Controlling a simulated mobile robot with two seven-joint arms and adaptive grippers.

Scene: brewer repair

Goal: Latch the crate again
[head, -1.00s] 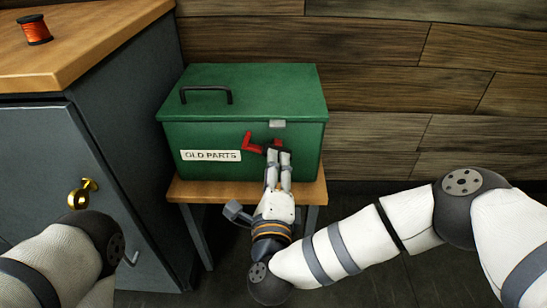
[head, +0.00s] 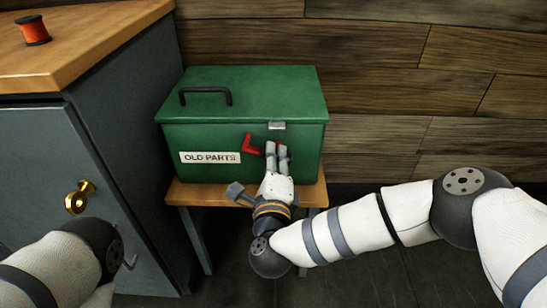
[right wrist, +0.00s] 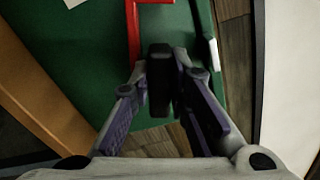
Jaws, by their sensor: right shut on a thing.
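The green crate (head: 220,135) labelled OLD PARTS stands with its lid down and a black handle (head: 205,93) on top. A grey metal catch (head: 277,126) sits at the lid's front edge. Below and left of it is a bent red latch lever (head: 250,145), also in the right wrist view (right wrist: 134,35). My right gripper (head: 277,148) is at the crate's front, under the catch. In the right wrist view its fingers close on the black grip (right wrist: 160,75) of the latch, beside the red part. The fingers hide the grip in the head view. My left gripper is out of view.
The crate rests on a small wooden-topped stand (head: 185,193). A grey cabinet (head: 120,130) with a brass knob (head: 76,200) is at the left, with an orange spool (head: 33,30) on its top. A plank wall stands behind. The dark floor at right is clear.

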